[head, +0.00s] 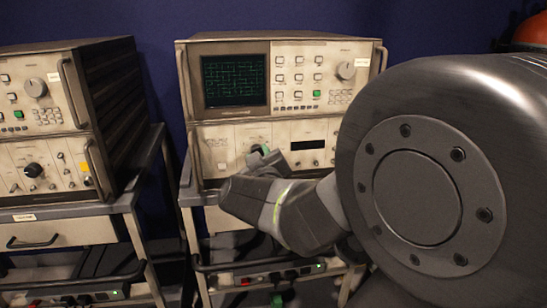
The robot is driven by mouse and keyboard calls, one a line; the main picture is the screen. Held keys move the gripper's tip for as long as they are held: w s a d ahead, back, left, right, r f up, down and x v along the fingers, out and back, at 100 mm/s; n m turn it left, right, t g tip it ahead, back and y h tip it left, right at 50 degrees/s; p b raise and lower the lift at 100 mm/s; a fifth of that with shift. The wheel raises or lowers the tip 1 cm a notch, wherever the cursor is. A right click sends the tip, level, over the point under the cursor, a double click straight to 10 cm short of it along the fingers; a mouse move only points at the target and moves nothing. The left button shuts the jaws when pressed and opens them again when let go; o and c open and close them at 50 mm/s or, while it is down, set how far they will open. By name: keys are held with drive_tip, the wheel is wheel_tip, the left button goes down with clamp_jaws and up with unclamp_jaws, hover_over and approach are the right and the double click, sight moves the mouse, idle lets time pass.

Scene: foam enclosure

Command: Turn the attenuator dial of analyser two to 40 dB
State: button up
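An analyser with a lit green-trace screen (235,80) stands in the middle of the head view, its front facing me. It has a light round knob (346,71) at upper right and a lower panel (215,150). My gripper (262,153) is at this lower panel, left of a dark display window. Its fingertips are small and partly hidden by its own body, so I cannot tell whether they touch or hold anything. No attenuator dial is clearly visible there; the gripper covers that part of the panel. The label texts are too small to read.
A second analyser (38,120) stands at left, with a black dial (33,170) on its lower panel. Both units rest on metal carts with a gap between them. Power strips (270,277) lie on the lower shelves. My arm blocks the right side.

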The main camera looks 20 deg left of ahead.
drive_tip(key=shift+d+f+m+b, duration=0.1)
drive_tip(key=shift+m+b, duration=2.4)
drive_tip(key=shift+m, duration=4.75)
drive_tip(key=shift+f+m+b, duration=0.1)
drive_tip(key=shift+m+b, duration=2.35)
drive_tip(key=shift+m, duration=4.8)
drive_tip(key=shift+r, duration=0.1)
drive_tip(key=o, duration=1)
drive_tip(key=shift+c, duration=0.2)
